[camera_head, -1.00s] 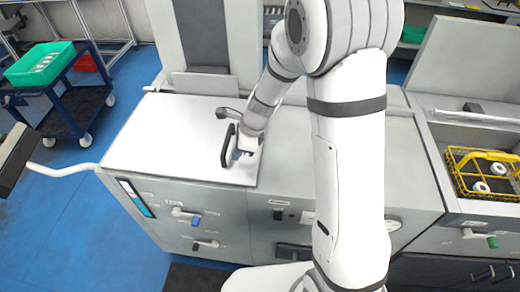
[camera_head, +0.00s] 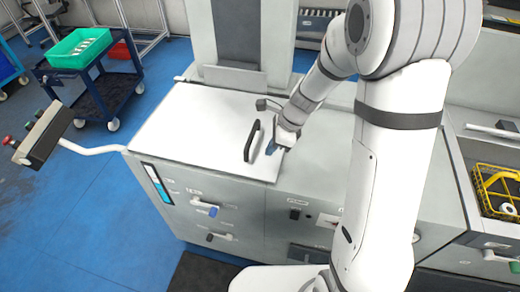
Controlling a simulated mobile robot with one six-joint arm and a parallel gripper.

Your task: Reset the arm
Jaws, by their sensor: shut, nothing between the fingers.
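My arm reaches down from the upper right of the head view, over the grey machine. My gripper (camera_head: 272,148) is at the right edge of the machine's white lid (camera_head: 190,122), beside the black handle (camera_head: 251,141) on that lid. The gripper is shut and a small gap shows between it and the handle. Its fingertips are small and partly hidden by the wrist, so I cannot tell if they touch the lid.
A yellow basket (camera_head: 484,183) with white round items sits in the open machine at the right. A control box (camera_head: 43,135) on a white arm juts out at the left. A dark cart (camera_head: 80,95) carries a green bin (camera_head: 80,47). Blue floor is clear at the lower left.

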